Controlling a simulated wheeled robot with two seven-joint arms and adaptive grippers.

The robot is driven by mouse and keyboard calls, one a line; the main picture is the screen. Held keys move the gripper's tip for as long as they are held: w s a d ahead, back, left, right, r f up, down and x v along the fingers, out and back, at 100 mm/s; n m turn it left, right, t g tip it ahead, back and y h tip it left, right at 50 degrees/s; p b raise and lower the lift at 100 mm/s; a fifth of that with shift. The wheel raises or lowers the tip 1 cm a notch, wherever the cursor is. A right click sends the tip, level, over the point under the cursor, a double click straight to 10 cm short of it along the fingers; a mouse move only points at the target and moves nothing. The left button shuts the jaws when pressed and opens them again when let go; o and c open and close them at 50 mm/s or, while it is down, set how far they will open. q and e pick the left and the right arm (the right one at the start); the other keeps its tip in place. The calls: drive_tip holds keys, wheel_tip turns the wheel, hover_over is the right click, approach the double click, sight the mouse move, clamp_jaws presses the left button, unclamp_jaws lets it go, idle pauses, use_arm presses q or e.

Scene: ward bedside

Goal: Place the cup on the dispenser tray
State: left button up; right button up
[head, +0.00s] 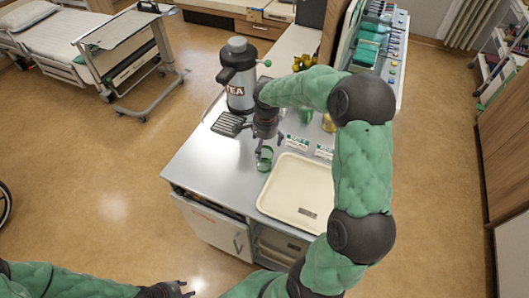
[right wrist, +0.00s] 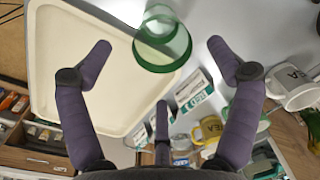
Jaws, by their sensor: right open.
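The cup is a clear green-tinted glass (head: 264,160) on the metal counter, just left of the cream tray. In the right wrist view the cup (right wrist: 162,48) shows its green rim, between and beyond the spread fingers. My right gripper (head: 267,146) is open, pointing down at the cup; its fingers (right wrist: 159,47) do not visibly touch it. The dispenser tray (head: 229,124) is a dark grated tray at the foot of the dark tea dispenser (head: 238,82), empty, left of and behind the cup. My left gripper (head: 166,291) is at the bottom edge, partly cut off.
A cream tray (head: 272,200) lies at the counter's front right. Small labelled cartons (right wrist: 194,92) and white and yellow mugs stand near the cup. The counter (head: 200,160) is clear left of the cup. My right arm hides part of the counter's right side.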

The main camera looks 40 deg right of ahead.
sight(264, 154)
wheel_tip(264, 154, down, 5)
drive_tip(key=shift+a+f, duration=0.1)
drive_tip(key=shift+a, duration=0.05)
drive_tip(key=f, duration=0.3)
drive_tip(key=f+b, duration=0.1)
drive_tip(key=f, duration=0.1)
drive_tip(key=shift+w+d, duration=0.2)
drive_tip(key=shift+w, duration=0.1)
drive_tip(key=c, duration=1.4)
drive_tip(key=shift+r, duration=0.6)
wheel_tip(264, 154, up, 2)
drive_tip(key=shift+r, duration=0.1)
drive_tip(key=s+a+r, duration=0.2)
drive_tip(key=a+r, duration=0.1)
drive_tip(key=a, duration=0.1)
drive_tip(key=s+a+r, duration=0.2)
drive_tip(key=a+r, duration=0.1)
drive_tip(key=a, duration=0.1)
drive_tip(key=s+a+r+p, duration=0.1)
drive_tip(key=s+a+r, duration=0.1)
drive_tip(key=a+r, duration=0.1)
drive_tip(key=shift+s+a+r, duration=0.1)
drive_tip(key=shift+a+r, duration=0.3)
drive_tip(key=shift+a, duration=0.45)
